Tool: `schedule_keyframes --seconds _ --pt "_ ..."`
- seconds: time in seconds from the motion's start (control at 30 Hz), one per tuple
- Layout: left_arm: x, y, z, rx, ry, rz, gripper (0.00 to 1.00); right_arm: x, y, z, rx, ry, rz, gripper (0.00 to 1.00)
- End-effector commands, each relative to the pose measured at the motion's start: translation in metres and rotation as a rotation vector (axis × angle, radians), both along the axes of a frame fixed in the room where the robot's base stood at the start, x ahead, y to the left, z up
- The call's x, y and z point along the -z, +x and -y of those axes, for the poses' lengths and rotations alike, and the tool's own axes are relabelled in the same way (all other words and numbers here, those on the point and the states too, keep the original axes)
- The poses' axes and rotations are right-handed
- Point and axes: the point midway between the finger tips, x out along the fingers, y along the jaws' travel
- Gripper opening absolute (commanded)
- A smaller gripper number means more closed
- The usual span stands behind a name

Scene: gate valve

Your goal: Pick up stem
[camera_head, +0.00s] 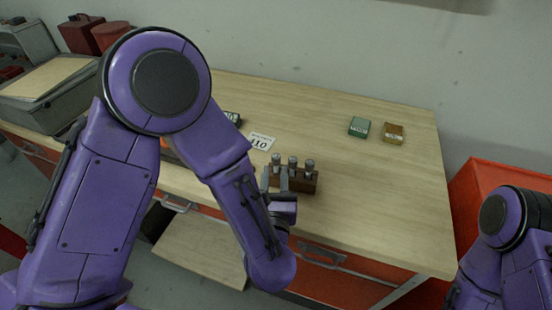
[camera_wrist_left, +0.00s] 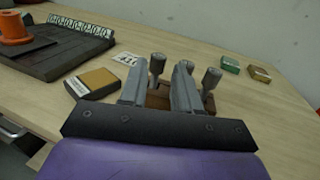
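Several grey metal stems with round heads stand upright in a brown wooden block (camera_head: 304,184) near the table's front edge. One stem (camera_head: 309,165) is at the right end and another stem (camera_head: 293,162) is in the middle. My left gripper (camera_head: 276,178) is at the block's near left side with its fingers apart. In the left wrist view, a stem (camera_wrist_left: 157,66) shows between the two fingers, and it is unclear whether they touch it. Another stem (camera_wrist_left: 210,80) stands right of the fingers. The fingers partly hide the block. My right gripper is out of view.
A green box (camera_head: 359,126) and a brown-yellow box (camera_head: 393,133) lie further back on the table. A white number card (camera_head: 262,141) lies behind the block. The left wrist view shows a dark board (camera_wrist_left: 50,50) with an orange part (camera_wrist_left: 14,28).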

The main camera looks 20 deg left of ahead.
Motion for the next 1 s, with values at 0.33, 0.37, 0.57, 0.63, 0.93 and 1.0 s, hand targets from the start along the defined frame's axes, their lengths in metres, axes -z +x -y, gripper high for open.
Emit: schedule_keyframes --seconds 0.33,0.37,0.57,0.63,0.93,1.0 --pt "0.002 0.049 -0.016 -0.004 0.003 -0.002 0.32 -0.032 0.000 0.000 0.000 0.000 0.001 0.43" --pt "0.002 0.049 -0.016 -0.004 0.003 -0.002 0.32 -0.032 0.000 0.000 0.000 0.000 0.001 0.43" --pt "0.004 0.049 -0.017 -0.004 0.004 -0.002 0.25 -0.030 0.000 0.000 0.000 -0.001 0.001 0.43" --pt "0.004 0.049 -0.017 -0.004 0.004 -0.002 0.02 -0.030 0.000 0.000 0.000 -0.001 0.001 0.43" --pt "0.003 0.049 -0.017 -0.004 0.004 -0.002 0.00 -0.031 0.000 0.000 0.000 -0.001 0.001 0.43" --pt "0.001 0.049 -0.017 -0.004 0.004 -0.002 0.00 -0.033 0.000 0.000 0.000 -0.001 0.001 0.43"
